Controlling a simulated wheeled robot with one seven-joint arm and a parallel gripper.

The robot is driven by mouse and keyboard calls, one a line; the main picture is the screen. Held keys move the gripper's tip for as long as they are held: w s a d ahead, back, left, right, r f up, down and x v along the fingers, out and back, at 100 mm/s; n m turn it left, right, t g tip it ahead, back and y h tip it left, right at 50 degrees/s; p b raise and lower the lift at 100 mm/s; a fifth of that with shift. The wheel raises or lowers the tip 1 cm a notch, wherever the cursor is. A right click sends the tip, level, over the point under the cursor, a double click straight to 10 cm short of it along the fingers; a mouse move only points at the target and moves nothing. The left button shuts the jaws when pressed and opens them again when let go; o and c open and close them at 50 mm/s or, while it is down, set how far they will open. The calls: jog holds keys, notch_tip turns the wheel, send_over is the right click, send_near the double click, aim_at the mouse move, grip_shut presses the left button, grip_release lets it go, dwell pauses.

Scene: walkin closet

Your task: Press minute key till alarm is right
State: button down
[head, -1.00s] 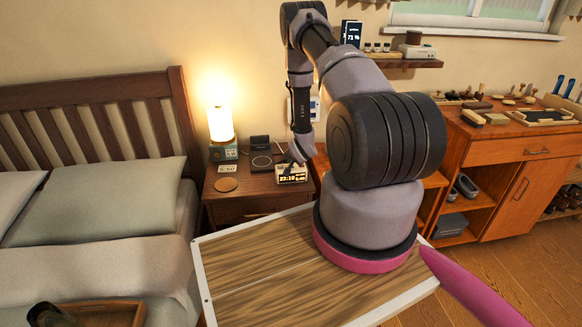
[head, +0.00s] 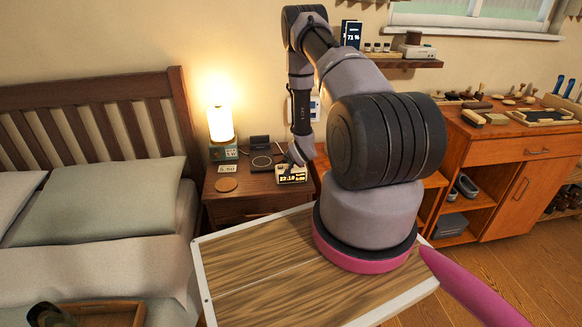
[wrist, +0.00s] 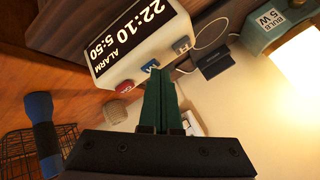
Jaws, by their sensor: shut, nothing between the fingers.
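The alarm clock (wrist: 135,62) has a pale body and a dark display (wrist: 120,35) reading 22:10 and, on the alarm line, 5:50. It stands on the nightstand in the head view (head: 291,175). On its key face are a red key (wrist: 125,87), a blue key (wrist: 150,66) that seems lettered M, and a greyish key lettered H (wrist: 181,47). My gripper (wrist: 156,72) is shut and empty, with its dark green fingertips at the blue key. I cannot tell whether they touch or press it. In the head view my gripper (head: 296,160) is just above the clock.
The lit lamp (head: 221,125) stands at the back left of the nightstand (head: 235,197). A small card (head: 228,169), too small to read surely, a round coaster (head: 226,184) and a dark charger pad (head: 262,162) are near the clock. The bed is left.

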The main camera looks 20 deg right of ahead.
jog(key=shift+r, duration=0.8)
jog(key=shift+r, duration=0.1)
jog(key=shift+r, duration=2.45)
